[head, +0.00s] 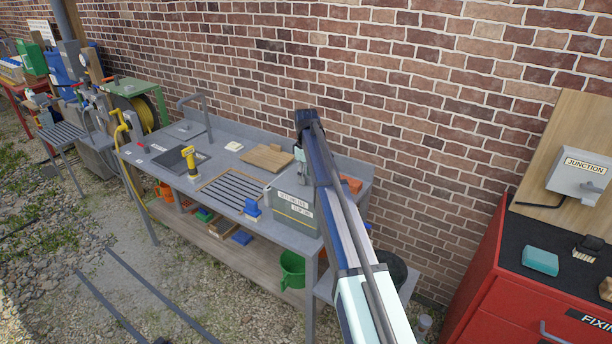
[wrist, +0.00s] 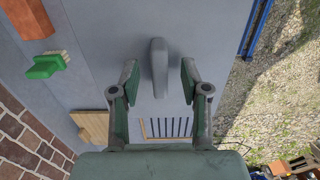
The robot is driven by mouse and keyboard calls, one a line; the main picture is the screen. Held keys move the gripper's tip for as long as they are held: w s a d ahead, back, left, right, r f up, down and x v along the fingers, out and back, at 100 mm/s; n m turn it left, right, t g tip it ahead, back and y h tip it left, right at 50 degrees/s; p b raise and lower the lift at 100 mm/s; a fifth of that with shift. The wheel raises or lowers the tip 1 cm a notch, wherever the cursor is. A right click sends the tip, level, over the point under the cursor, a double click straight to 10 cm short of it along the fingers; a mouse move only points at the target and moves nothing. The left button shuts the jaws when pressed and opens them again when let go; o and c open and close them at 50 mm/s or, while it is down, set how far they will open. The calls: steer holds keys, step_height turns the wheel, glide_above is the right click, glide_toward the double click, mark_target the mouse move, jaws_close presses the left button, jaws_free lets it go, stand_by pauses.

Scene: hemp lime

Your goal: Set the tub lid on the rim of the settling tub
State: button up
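The settling tub (head: 291,212) is a grey-green box with white labels at the front right of the grey workbench. My gripper (head: 302,165) is above the tub, and my arm covers part of that end. In the wrist view, a raised grey bar, which looks like the tub lid's handle (wrist: 158,68), stands between my two fingers (wrist: 159,78). The fingers are spread with a gap on each side of the bar.
The workbench (head: 228,167) carries a slatted drainer (head: 232,188), a wooden board (head: 267,158), a yellow tool (head: 190,158) and a blue item (head: 252,207). A green brush (wrist: 46,66) and an orange block (wrist: 27,18) lie near the brick wall. A red cabinet (head: 480,290) stands right.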

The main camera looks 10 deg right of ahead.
steer(key=o, duration=0.6)
steer(key=shift+r, duration=0.15)
steer(key=shift+r+p, duration=1.7)
steer(key=shift+r, duration=1.65)
